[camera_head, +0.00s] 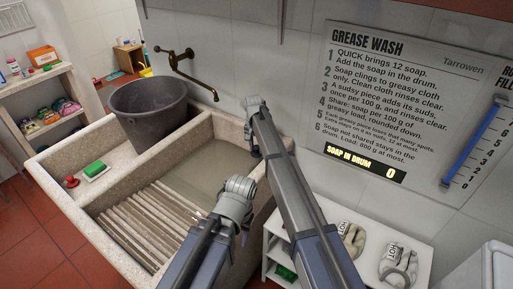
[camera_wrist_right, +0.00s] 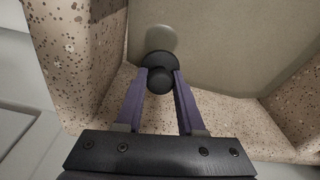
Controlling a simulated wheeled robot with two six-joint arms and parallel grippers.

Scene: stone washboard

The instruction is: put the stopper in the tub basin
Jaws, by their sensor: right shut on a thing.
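My right gripper (camera_wrist_right: 159,88) is shut on the black round stopper (camera_wrist_right: 159,66), with one purple finger on each side of its knob. The right wrist view looks down into the tub basin, with the stopper held near a pale round patch (camera_wrist_right: 161,38), perhaps the drain. Whether the stopper touches the basin bottom I cannot tell. In the head view the tub basin (camera_head: 196,167) is the smooth hollow behind the ribbed washboard, and my arms hide its right part. The stopper does not show there. My left arm reaches over the tub's front, its jaws not visible.
A dark bucket (camera_head: 150,112) stands on the tub's back left, below a brass tap (camera_head: 188,66). A green soap block (camera_head: 95,168) and a small red object (camera_head: 72,182) lie on the left ledge. Stone walls (camera_wrist_right: 78,62) stand close around my right gripper.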

